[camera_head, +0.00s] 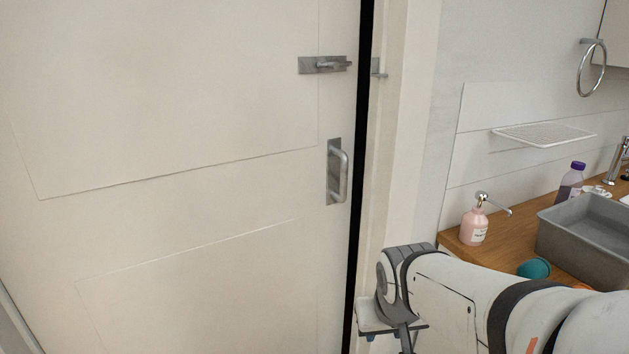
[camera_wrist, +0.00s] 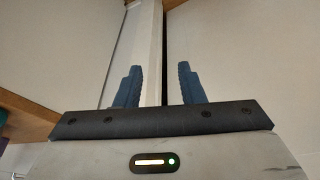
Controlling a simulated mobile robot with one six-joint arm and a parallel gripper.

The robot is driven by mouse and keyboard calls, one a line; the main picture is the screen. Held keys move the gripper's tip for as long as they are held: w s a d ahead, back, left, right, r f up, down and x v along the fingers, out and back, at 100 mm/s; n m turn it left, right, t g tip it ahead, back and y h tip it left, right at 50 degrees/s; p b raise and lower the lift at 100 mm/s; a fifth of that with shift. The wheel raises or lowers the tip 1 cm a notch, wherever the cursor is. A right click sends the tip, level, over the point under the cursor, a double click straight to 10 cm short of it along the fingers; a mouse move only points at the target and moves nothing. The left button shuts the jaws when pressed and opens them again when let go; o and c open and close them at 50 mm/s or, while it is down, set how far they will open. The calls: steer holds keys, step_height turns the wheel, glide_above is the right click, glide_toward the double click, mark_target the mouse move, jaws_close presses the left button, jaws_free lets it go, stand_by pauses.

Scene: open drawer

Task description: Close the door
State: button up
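The cream door (camera_head: 180,190) fills the left of the head view. A narrow dark gap (camera_head: 361,150) shows between its right edge and the pale door frame (camera_head: 400,120), so it stands slightly ajar. A metal pull handle (camera_head: 340,172) is near its right edge, with a slide bolt (camera_head: 324,65) above. In the wrist view my gripper (camera_wrist: 156,85) has its two blue fingers apart with nothing between them. Behind them are a pale upright post (camera_wrist: 149,50) and a dark gap. In the head view my arm is at lower right, beside the frame; the fingertips are hidden there.
A wooden counter (camera_head: 455,245) stands at right with a grey basin (camera_head: 588,235), a pink soap dispenser (camera_head: 474,222) and a purple-capped bottle (camera_head: 570,182). A wire shelf (camera_head: 545,134) and a towel ring (camera_head: 591,68) are on the wall above.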

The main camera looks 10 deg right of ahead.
steer(key=w+d+r+t+b, duration=0.1)
steer(key=w+d+r+t, duration=0.15)
steer(key=w, duration=0.45)
steer(key=w+d+r+t+b, duration=0.15)
steer(key=w+t, duration=0.25)
steer(key=w, duration=0.4)
steer(key=n+t+y+b, duration=0.1)
steer(key=n+t+y, duration=0.2)
steer(key=t+y, duration=0.3)
glide_toward(346, 181)
steer(key=w+a+h, duration=0.1)
steer(key=w+a, duration=0.1)
steer(key=w, duration=0.1)
steer(key=shift+t, duration=0.45)
steer(key=x, duration=0.7)
steer(key=shift+w+d+f+b, duration=0.15)
steer(key=shift+w+b, duration=0.1)
steer(key=shift+b, duration=0.15)
jaws_close()
